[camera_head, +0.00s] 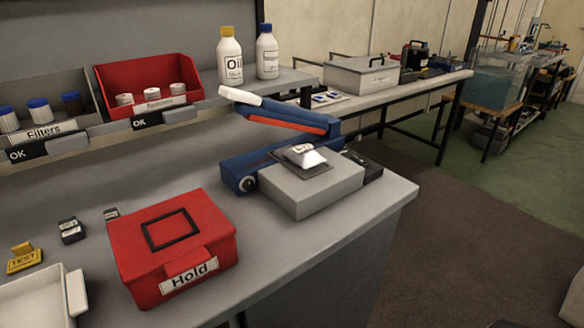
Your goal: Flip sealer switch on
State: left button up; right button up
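The sealer (237,172) is a blue machine on the right part of the grey workbench. Its blue and red lever arm (290,120) is raised and ends in a white handle (240,96). A small round dark knob with a light rim (247,184) is on the front left end of its base; I cannot tell whether it is the switch, or its state. A grey block (310,190) stands in front of the sealer, with a dark sheet and a small white item (305,156) on top. Neither of my grippers is in view.
A closed red box labelled "Hold" (175,245) stands on the workbench (330,240), left of the sealer. A white tray (35,300) and a yellow TEST piece (24,258) are farther left. Bins and two bottles (230,58) (267,52) are on the shelf behind.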

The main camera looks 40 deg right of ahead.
aim_at(359, 159)
jog(key=k+l+z, duration=0.3)
jog(key=l+z, duration=0.3)
jog(key=k+l+z, duration=0.15)
jog(key=l+z, duration=0.15)
